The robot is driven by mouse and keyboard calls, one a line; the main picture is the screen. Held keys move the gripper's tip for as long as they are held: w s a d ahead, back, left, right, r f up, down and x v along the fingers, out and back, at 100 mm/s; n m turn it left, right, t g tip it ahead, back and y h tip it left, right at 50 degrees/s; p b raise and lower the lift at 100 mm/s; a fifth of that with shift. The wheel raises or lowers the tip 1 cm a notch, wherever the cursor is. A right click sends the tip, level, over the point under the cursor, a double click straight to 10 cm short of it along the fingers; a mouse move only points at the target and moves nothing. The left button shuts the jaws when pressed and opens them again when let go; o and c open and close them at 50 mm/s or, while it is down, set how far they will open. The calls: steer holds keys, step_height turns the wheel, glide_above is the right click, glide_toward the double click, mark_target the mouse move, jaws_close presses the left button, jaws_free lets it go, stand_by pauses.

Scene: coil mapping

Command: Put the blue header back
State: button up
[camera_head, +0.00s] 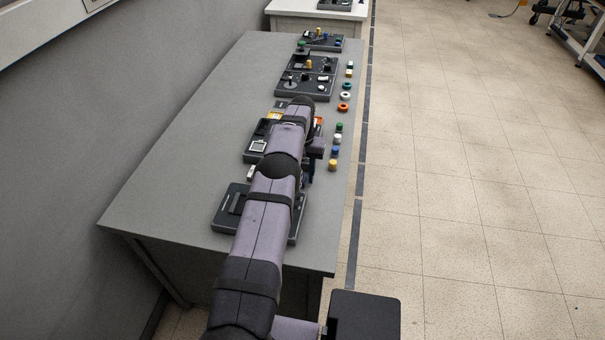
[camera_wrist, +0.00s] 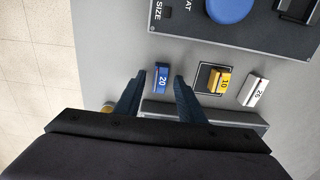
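The blue header (camera_wrist: 161,80), a small block marked 20, lies on the grey table in the wrist view. My gripper (camera_wrist: 159,80) is open, with one dark blue finger on each side of the header and a gap on both sides. I cannot tell how far above the header the fingertips are. To its right, a yellow block (camera_wrist: 219,82) marked 10 sits at a square black-and-light holder, and a white block (camera_wrist: 256,91) marked 25 lies farther right. In the head view my gripper (camera_head: 312,174) is over the table's right part; the arm hides the header there.
A dark panel (camera_wrist: 270,30) with a blue disc (camera_wrist: 230,9) lies just beyond the blocks. In the head view, several small coloured knobs and rings line the table's right edge, including a yellow one (camera_head: 333,165). Other dark panels stand farther back. The table's left side is clear.

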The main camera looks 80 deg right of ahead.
steer(key=shift+r, duration=0.1)
step_height(320, 180, up, 12)
steer(key=p, duration=0.1)
stand_by(0.7)
steer(key=shift+w, duration=0.1)
